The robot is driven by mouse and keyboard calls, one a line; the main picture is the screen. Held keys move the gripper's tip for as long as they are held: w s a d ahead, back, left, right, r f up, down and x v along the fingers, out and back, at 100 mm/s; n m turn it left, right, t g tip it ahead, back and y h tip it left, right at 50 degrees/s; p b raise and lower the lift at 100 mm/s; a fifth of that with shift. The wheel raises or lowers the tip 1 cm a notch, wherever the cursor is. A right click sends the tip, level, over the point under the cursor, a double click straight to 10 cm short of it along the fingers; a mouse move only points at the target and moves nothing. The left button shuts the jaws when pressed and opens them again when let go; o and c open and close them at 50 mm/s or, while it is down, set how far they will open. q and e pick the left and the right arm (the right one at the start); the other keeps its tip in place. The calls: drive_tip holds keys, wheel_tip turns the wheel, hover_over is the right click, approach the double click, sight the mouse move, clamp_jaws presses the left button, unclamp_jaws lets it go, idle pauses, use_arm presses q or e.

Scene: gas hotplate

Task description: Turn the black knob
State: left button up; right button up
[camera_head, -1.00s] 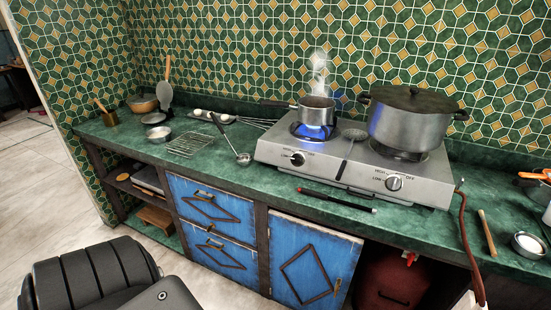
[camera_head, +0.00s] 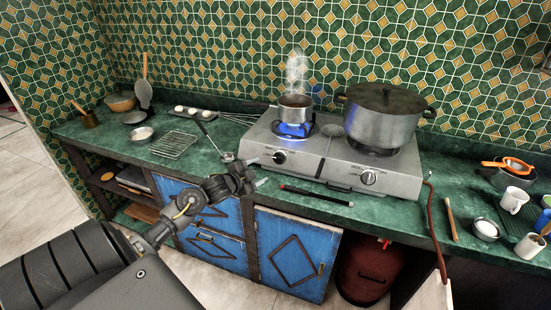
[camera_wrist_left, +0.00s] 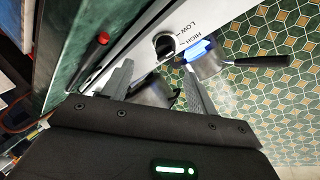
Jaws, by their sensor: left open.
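The black knob (camera_head: 279,158) is on the left front of the silver gas hotplate (camera_head: 325,172). It also shows in the left wrist view (camera_wrist_left: 164,46), just beyond my fingertips and roughly between their lines. My left gripper (camera_head: 262,170) reaches in from the left, in front of the hotplate's left end. In the left wrist view its two grey fingers (camera_wrist_left: 158,68) stand apart with nothing held. I cannot tell whether a finger touches the knob. My right gripper is not in view.
A small pan (camera_head: 294,108) sits over a blue flame on the left burner, steaming. A large lidded pot (camera_head: 382,122) stands on the right burner, behind a second, lighter knob (camera_head: 369,177). A dark and red stick (camera_head: 316,196) lies in front of the hotplate.

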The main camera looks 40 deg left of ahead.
sight(276, 159)
use_arm(q)
drive_tip(key=x, duration=0.3)
drive_tip(key=r+p+x, duration=0.1)
drive_tip(key=x, duration=0.7)
drive_tip(key=shift+w+a+r, duration=0.1)
drive_tip(key=shift+r, duration=0.1)
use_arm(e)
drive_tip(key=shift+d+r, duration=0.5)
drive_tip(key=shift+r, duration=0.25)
use_arm(q)
drive_tip(key=shift+c, duration=0.3)
